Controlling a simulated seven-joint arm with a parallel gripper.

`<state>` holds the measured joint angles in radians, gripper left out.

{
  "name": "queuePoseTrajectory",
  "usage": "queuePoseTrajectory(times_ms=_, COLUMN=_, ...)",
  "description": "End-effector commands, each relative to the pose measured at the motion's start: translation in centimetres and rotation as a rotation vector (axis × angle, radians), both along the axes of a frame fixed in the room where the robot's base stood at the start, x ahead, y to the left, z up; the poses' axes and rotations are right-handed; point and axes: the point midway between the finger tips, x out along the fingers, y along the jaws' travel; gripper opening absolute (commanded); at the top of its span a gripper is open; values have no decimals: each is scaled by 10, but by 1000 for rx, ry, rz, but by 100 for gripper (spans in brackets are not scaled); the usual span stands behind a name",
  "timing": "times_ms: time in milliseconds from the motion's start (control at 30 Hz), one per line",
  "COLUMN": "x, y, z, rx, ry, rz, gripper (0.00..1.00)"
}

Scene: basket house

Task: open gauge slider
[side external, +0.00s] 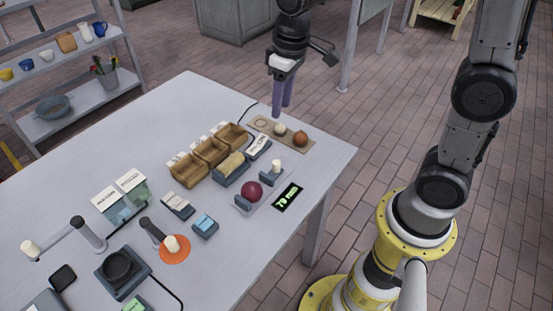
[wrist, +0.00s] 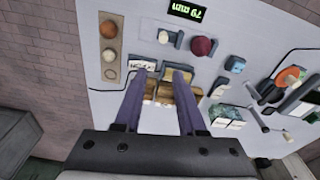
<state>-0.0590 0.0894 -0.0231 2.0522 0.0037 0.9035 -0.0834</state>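The gauge (side external: 262,186) lies on the table near its right edge, with a dark red onion (side external: 252,190) between its jaws. The slider (side external: 273,172) is the jaw with an upright white knob, on the far side of the onion. The black display (side external: 287,196) beside it appears to read 79 mm. In the wrist view the slider knob (wrist: 163,37) and the red onion (wrist: 202,46) are near the top. My gripper (side external: 282,109) is above the table's far right edge, away from the gauge. Its two purple fingers (wrist: 160,80) are apart with nothing held between them.
A wooden board (side external: 264,125) with a pale bulb and a brown onion lies near my gripper. Several wooden bins (side external: 211,152) and a labelled block (side external: 258,147) stand left of the gauge. A knobbed lever, an orange disc (side external: 174,249) and other devices occupy the near left.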

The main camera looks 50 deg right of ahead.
Motion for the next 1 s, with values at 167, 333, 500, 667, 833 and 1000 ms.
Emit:
queuePoseTrajectory(times_ms=167, x=10, y=5, z=-35, rx=-6, ry=91, rz=12, gripper=40)
queuePoseTrajectory(times_ms=333, x=9, y=6, z=-49, rx=-8, ry=123, rz=15, gripper=40)
queuePoseTrajectory(times_ms=500, x=8, y=6, z=-69, rx=-9, ry=125, rz=16, gripper=40)
queuePoseTrajectory(times_ms=667, x=7, y=6, z=-100, rx=-9, ry=128, rz=16, gripper=40)
queuePoseTrajectory(times_ms=833, x=7, y=6, z=-133, rx=-9, ry=126, rz=15, gripper=40)
queuePoseTrajectory(times_ms=1000, x=8, y=7, z=-161, rx=-8, ry=125, rz=15, gripper=40)
